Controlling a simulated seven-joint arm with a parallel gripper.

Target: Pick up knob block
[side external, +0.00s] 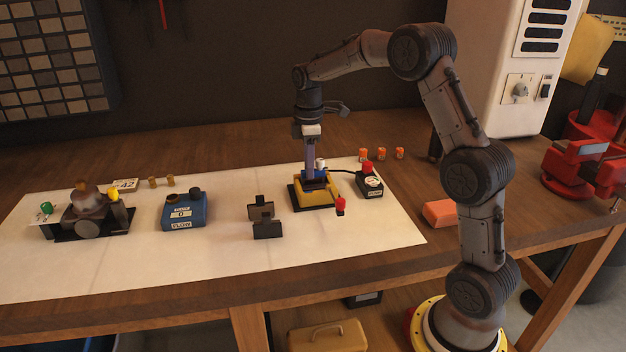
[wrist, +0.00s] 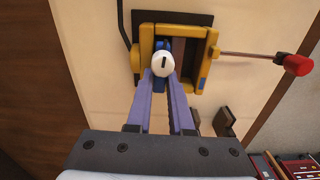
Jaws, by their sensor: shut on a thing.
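The knob block is a blue block (wrist: 163,45) with a white round knob (wrist: 163,64) on top that carries a dark mark. It sits within a yellow frame (wrist: 205,62) on a black base, which also shows in the side view (side external: 316,199). My gripper (wrist: 162,77) points down over the frame, its two purple fingers shut on the knob block at either side of the white knob. In the side view the fingers (side external: 311,168) reach down to the blue block (side external: 316,181). The block's lower part is hidden inside the frame.
A red-handled rod (wrist: 296,64) sticks out from the frame's side. A black box with a red button (side external: 369,182) stands right of it, joined by a cable. A black bracket (side external: 264,220) and a blue FLOW box (side external: 184,212) stand left. The mat's front is clear.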

